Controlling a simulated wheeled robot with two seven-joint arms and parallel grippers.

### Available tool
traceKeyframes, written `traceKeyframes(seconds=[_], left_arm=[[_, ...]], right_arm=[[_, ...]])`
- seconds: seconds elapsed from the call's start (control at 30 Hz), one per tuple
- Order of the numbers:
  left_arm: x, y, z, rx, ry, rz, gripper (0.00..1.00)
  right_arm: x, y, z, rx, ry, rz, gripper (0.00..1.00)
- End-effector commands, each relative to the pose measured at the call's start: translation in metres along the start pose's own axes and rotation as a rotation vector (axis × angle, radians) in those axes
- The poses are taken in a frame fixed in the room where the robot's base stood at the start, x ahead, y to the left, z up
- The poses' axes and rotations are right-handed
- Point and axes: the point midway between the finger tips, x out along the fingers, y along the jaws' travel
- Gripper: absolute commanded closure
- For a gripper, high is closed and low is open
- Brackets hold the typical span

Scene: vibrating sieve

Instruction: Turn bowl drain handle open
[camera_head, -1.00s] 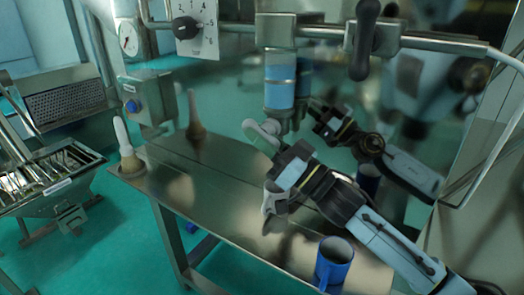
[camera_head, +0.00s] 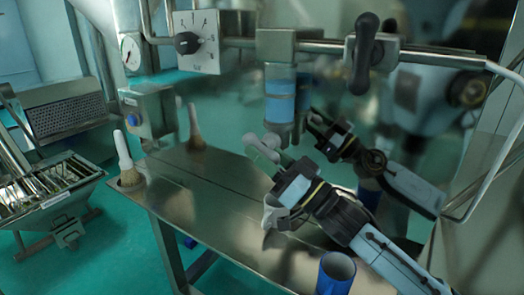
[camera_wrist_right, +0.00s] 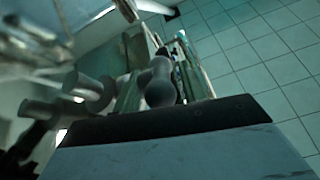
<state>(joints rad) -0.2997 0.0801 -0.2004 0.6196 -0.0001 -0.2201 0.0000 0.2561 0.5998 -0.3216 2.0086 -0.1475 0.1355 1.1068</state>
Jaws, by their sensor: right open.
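The bowl (camera_head: 280,92), a clear cylinder with blue in it, hangs under a metal pipe in the head view. A metal drain fitting (camera_head: 281,133) is below it. In the right wrist view a grey rounded knob (camera_wrist_right: 159,84), which looks like the drain handle, stands in front of the gripper's dark edge, seemingly between the fingers. I cannot tell whether they touch it. My left gripper is out of view.
A black-knobbed lever (camera_head: 366,45) sits on the upper pipe, near a dial plate (camera_head: 196,42). The steel bench (camera_head: 215,205) bears a brush (camera_head: 127,165) and a blue cup (camera_head: 335,274). The shiny panel behind mirrors my right arm.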

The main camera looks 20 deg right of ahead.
Motion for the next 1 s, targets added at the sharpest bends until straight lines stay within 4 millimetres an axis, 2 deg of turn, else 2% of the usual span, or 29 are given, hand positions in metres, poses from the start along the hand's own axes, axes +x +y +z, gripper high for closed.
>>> traceKeyframes(seconds=[0.2, 0.43, 0.87, 1.0], left_arm=[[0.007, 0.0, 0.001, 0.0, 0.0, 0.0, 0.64], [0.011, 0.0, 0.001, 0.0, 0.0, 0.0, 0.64], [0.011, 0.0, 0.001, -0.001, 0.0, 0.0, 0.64], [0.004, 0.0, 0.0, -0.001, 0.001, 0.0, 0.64]], right_arm=[[-0.034, 0.0, 0.002, 0.0, -0.003, 0.002, 0.58], [-0.061, 0.0, 0.001, -0.001, -0.002, 0.001, 0.58], [-0.067, 0.0, 0.0, -0.001, 0.0, -0.001, 0.58], [-0.064, -0.002, -0.006, -0.002, -0.001, 0.003, 0.58]])
